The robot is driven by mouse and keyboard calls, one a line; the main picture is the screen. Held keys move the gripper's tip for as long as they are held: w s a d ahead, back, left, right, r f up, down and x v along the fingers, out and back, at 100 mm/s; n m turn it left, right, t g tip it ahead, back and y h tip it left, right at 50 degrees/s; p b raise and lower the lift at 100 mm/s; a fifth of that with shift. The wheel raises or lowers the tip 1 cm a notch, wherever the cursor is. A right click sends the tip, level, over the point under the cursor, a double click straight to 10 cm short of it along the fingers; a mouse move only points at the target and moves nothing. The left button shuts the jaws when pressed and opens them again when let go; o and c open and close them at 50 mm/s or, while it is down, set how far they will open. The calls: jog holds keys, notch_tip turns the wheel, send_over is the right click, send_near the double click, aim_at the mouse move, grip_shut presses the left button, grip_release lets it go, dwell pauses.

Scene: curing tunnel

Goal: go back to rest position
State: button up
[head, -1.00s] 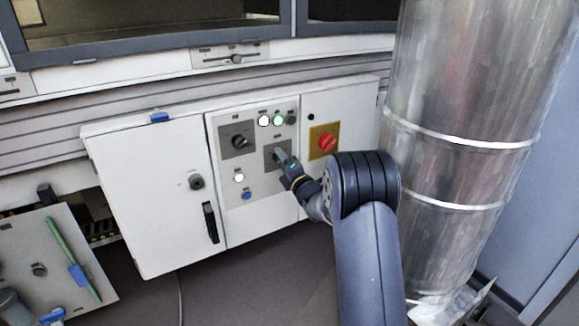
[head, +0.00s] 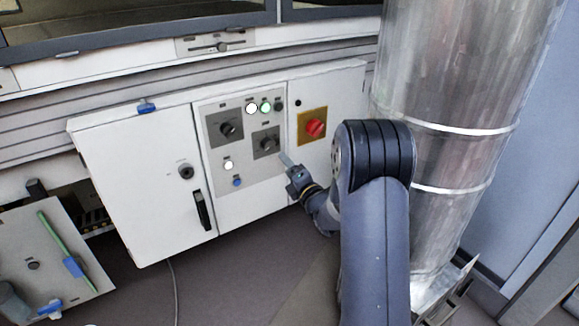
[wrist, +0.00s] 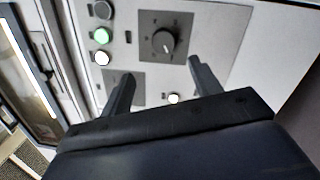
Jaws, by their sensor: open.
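My gripper (head: 290,165) is at the right of the control panel (head: 215,185) in the head view, just off its face, below and right of the lower black rotary knob (head: 266,143). In the wrist view my gripper (wrist: 158,82) has its two fingers apart with nothing between them. A black knob on a dark square plate (wrist: 165,42) shows beyond the fingers, with a lit green lamp (wrist: 100,36) to its left. My arm runs down from the gripper at the right of the head view.
A large metal duct (head: 450,100) stands close to the right of my arm. A red knob on a yellow plate (head: 314,128) is on the cabinet. A white cabinet door (head: 140,180) is shut.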

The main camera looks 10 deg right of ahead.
aim_at(270, 146)
jog(key=b+x, duration=0.1)
jog(key=x, duration=0.4)
jog(key=b+x, duration=0.1)
jog(key=x, duration=0.4)
jog(key=shift+w+f+b, duration=0.15)
jog(key=shift+w+b, duration=0.15)
jog(key=shift+w, duration=0.15)
jog(key=shift+s, duration=0.15)
